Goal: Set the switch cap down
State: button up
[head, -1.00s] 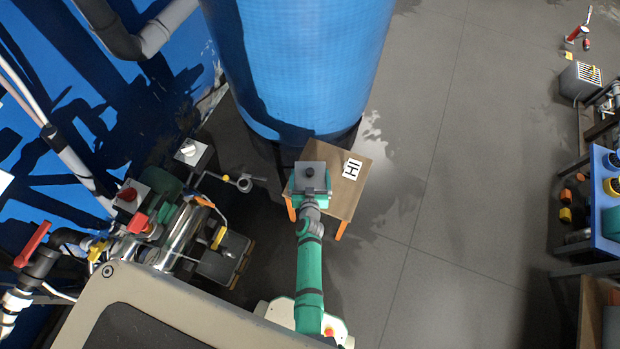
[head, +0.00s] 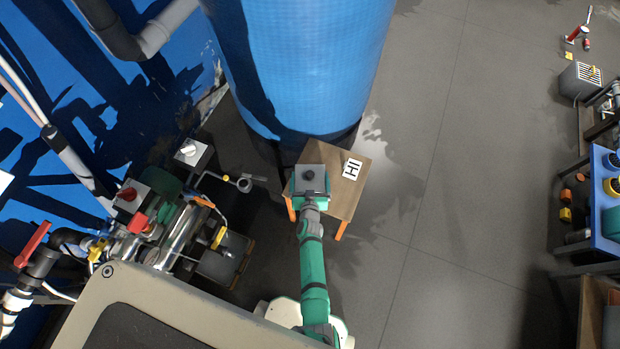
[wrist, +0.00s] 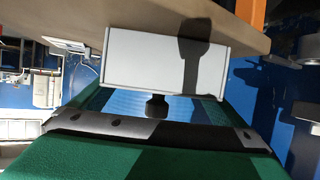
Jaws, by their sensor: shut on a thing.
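The switch cap (head: 311,184), a grey square box with a dark round knob, is at my gripper (head: 310,188), above the left part of the small wooden table (head: 345,203). In the wrist view, the cap shows as a pale grey face (wrist: 140,60) with a dark knob below it, close to the wooden top. My green gripper is shut on the cap; its fingertips are mostly hidden. I cannot tell whether the cap touches the table.
A white label reading "HI" (head: 352,168) lies on the table's right part. A large blue tank (head: 305,60) stands right behind the table. Pipes and a pump unit (head: 175,235) are at left. Open floor (head: 440,190) lies to the right.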

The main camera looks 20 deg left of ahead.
jog(key=shift+f, duration=0.15)
jog(key=o, duration=0.7)
jog(key=shift+o, duration=0.2)
